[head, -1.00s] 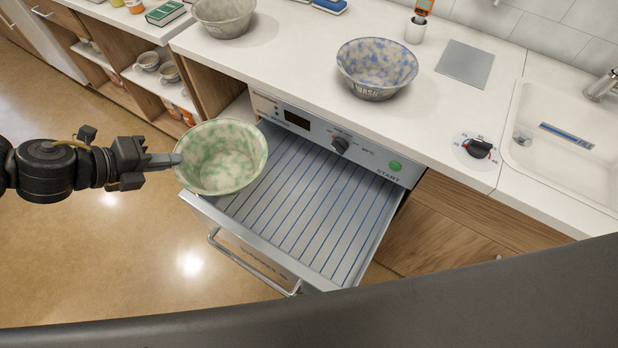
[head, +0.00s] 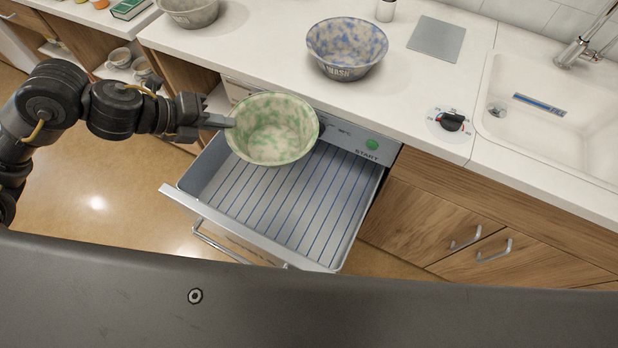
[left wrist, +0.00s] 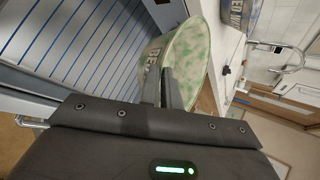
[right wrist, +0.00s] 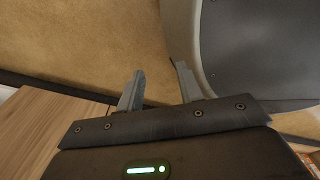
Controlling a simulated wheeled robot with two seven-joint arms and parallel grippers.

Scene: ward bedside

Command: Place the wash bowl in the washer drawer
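A green-mottled bowl (head: 272,130) is held by its left rim in my left gripper (head: 232,122), above the back part of the open washer drawer (head: 340,218). In the left wrist view the two fingers (left wrist: 162,90) close on the wall of this bowl (left wrist: 190,60), whose lettering is only partly visible. The drawer, with blue-lined slats, looks empty. A blue-mottled bowl (head: 345,52) lettered "WASH" stands on the counter behind the drawer. My right gripper shows only in the right wrist view (right wrist: 160,88); its fingers are apart and empty.
The washer panel (head: 362,145) with a green start button is behind the drawer, partly hidden by the held bowl. A grey bowl (head: 190,10), grey plate (head: 437,38), dial (head: 450,123) and sink (head: 560,110) are on the white counter (head: 250,60).

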